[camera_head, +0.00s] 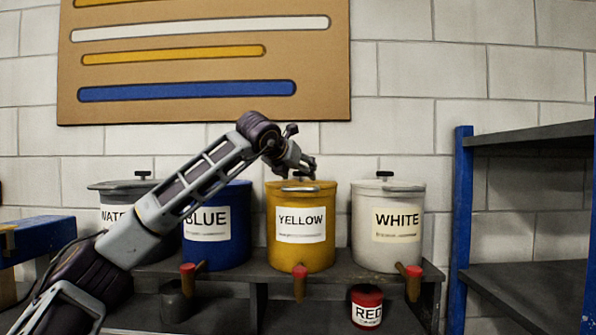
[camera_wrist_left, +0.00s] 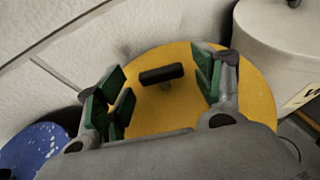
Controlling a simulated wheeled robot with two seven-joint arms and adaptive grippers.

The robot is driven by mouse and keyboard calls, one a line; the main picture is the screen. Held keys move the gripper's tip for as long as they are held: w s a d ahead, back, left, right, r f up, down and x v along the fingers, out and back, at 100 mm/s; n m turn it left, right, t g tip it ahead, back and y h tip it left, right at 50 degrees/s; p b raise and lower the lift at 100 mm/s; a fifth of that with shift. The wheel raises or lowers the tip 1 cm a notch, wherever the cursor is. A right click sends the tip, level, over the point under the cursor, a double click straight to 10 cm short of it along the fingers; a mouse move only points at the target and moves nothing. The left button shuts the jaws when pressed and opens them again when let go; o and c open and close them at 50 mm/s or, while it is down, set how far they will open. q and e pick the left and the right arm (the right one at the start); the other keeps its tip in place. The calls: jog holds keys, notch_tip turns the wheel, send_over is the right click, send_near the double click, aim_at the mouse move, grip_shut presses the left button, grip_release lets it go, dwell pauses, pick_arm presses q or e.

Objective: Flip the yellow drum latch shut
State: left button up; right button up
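The yellow drum (camera_head: 283,252) stands upright on a dark bench, labelled YELLOW. A thin grey piece (camera_head: 300,189) lies across its top front edge. In the left wrist view the drum's yellow lid (camera_wrist_left: 258,88) fills the middle, with a dark T-shaped piece (camera_wrist_left: 161,74) standing on it. My left gripper (camera_head: 302,168) is over the lid. Its green-padded fingers (camera_wrist_left: 161,84) are spread apart on either side of the dark piece, with nothing held. I cannot tell whether the latch is open or shut. My right gripper is not in view.
The blue drum (camera_head: 228,252) stands close on the left and the white drum (camera_head: 385,255) on the right. A grey water drum (camera_head: 112,197) is behind my left arm. Red-tipped taps stick out in front. A small red pot (camera_head: 367,308) sits lower; a blue-framed shelf (camera_head: 462,230) is at right.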

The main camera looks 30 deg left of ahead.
pick_arm(q)
jog(key=c, duration=0.9)
jog(key=shift+c, duration=0.2)
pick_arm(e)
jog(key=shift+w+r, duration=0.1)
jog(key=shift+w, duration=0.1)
pick_arm(q)
jog(key=shift+d, duration=0.1)
jog(key=shift+d+n+y+b, duration=0.15)
jog(key=shift+n+y+b, duration=0.2)
jog(key=shift+n+y, duration=0.4)
jog(key=shift+w+d+n+g+y, duration=0.1)
jog(key=shift+n+g+y, duration=0.25)
jog(key=shift+y, duration=0.2)
jog(key=shift+d+n+g+y, duration=0.15)
jog(key=shift+n+g+y, duration=0.1)
jog(key=shift+n+y, duration=0.75)
jog(key=shift+y, duration=0.3)
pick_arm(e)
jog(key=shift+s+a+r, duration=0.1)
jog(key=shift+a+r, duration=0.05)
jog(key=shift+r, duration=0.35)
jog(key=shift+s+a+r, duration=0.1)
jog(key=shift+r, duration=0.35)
